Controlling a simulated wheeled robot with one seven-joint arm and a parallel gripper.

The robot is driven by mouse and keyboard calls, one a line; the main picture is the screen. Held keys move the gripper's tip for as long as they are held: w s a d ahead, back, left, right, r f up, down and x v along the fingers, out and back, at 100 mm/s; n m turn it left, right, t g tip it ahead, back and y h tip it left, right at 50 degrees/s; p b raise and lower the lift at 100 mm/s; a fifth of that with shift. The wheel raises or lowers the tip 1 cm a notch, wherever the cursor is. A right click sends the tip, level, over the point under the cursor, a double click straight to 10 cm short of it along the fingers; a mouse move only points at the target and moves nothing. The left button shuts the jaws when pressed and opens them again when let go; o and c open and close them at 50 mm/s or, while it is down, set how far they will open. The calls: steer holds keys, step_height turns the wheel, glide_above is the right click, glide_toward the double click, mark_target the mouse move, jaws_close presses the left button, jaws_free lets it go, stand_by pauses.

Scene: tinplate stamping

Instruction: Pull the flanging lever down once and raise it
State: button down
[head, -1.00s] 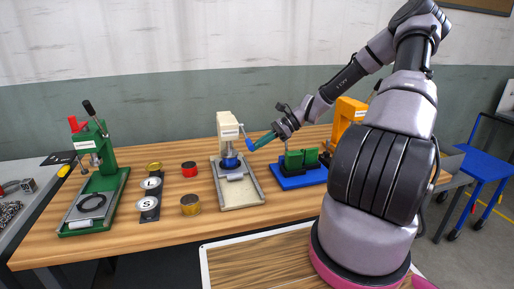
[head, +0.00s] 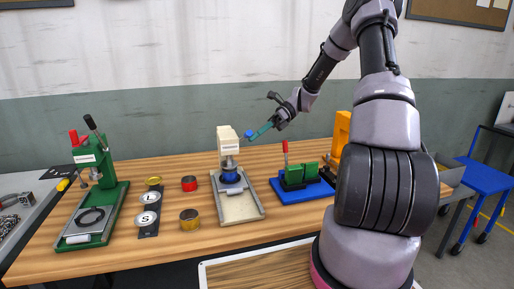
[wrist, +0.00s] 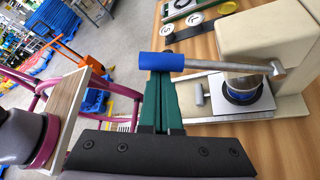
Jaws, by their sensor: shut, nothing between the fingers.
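The flanging press is a cream machine (head: 229,150) on a pale base plate. Its lever is a grey metal bar with a blue grip (head: 248,134), reaching out from the press's right side near the top. In the wrist view the blue grip (wrist: 163,61) lies crosswise at the fingertips, and the bar runs right toward the press. My gripper (head: 255,136) has teal fingers, shut and empty. In the wrist view the fingertips (wrist: 161,75) are at the underside of the grip, seemingly touching it. A blue round part (head: 230,175) sits under the press head.
A green press (head: 97,165) stands at the left. A blue-based green fixture with a red handle (head: 300,178) stands right of the cream press, with an orange machine (head: 342,128) beyond.

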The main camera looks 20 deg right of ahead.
steer(key=w+r+m+g+y, duration=0.1)
steer(key=w+r+m+g, duration=0.1)
steer(key=w+r, duration=0.3)
steer(key=shift+r+m+g, duration=0.3)
steer(key=shift+m, duration=0.2)
stand_by(0.4)
